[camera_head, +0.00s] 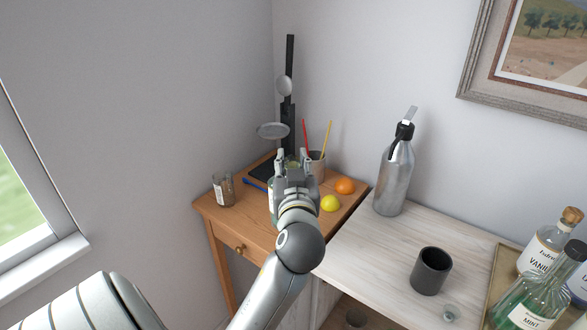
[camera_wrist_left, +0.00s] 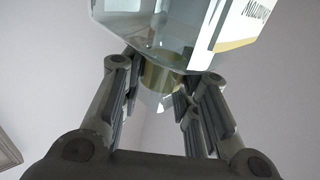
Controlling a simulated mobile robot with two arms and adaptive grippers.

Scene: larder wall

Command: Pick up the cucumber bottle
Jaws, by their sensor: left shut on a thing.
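My left gripper (camera_head: 293,158) is over the wooden side table, near the corner of the walls. It is shut on the neck of a clear glass bottle (camera_wrist_left: 150,30). In the left wrist view the bottle shows a gold-coloured band (camera_wrist_left: 162,72) between the fingers and a white label (camera_wrist_left: 240,22). The label is cut off, and I cannot read the word cucumber on it. In the head view the gripper and arm hide most of the bottle; a pale strip (camera_head: 272,203) shows left of the wrist. My right gripper is not in view.
The wooden table (camera_head: 250,226) holds a jar (camera_head: 223,189), an orange (camera_head: 345,186), a lemon (camera_head: 330,204), a black scale or stand (camera_head: 288,120) and a cup with straws (camera_head: 317,168). To the right are a steel siphon (camera_head: 394,178), a dark cup (camera_head: 431,271), and vanilla (camera_head: 541,246) and mint (camera_head: 530,312) bottles.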

